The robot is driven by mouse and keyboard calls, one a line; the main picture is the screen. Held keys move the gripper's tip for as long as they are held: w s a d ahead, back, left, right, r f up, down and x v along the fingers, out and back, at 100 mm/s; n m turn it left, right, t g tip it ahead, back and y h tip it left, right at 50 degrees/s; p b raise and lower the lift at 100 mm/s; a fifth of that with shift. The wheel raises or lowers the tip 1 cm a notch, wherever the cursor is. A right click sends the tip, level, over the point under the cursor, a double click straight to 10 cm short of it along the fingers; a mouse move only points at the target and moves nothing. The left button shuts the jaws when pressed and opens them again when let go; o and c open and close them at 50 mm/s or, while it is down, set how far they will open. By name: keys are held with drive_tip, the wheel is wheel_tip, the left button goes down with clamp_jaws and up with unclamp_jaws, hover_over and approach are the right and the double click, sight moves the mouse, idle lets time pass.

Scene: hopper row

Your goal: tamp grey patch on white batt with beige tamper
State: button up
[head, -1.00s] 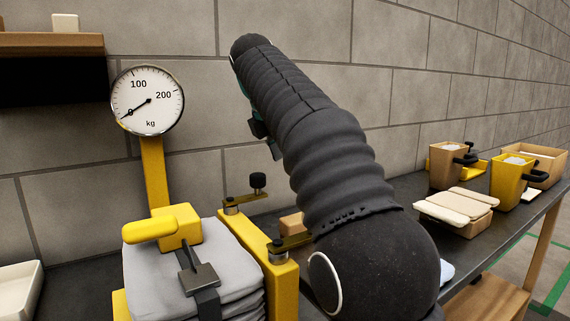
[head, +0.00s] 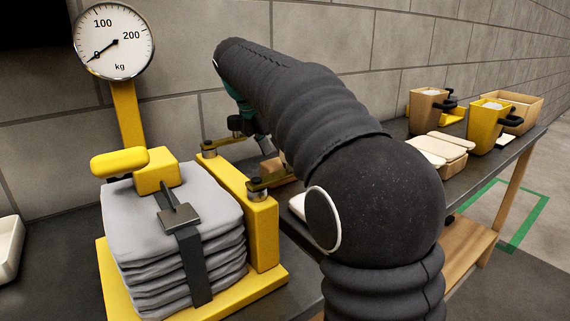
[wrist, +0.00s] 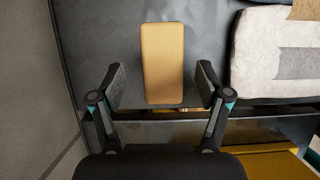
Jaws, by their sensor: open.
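The beige tamper (wrist: 162,62) is a rounded tan block on the dark bench top in the wrist view. My gripper (wrist: 160,86) is open, with one finger on each side of the tamper's near part and a gap showing on both sides. The white batt (wrist: 254,55) lies to the right, partly cut off by the frame. The grey patch (wrist: 298,63) is on it, with a tan patch (wrist: 306,9) above. In the head view my arm hides most of this area; a bit of the white batt (head: 297,205) shows beside it.
A yellow stand with a dial gauge (head: 114,41) and a strapped stack of grey cloth (head: 140,220) is at left. Yellow clamp posts (head: 264,225) stand between it and my arm. White pads (head: 438,149) and yellow and tan hoppers (head: 488,125) stand at right. A wall runs behind.

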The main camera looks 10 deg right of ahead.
drive_tip(key=shift+x, duration=1.5)
drive_tip(key=c, duration=1.4)
drive_tip(key=shift+r, duration=0.1)
drive_tip(key=shift+r+p, duration=0.55)
drive_tip(key=shift+r, duration=0.6)
drive_tip(key=shift+s+r, duration=0.15)
drive_tip(key=shift+r, duration=1.7)
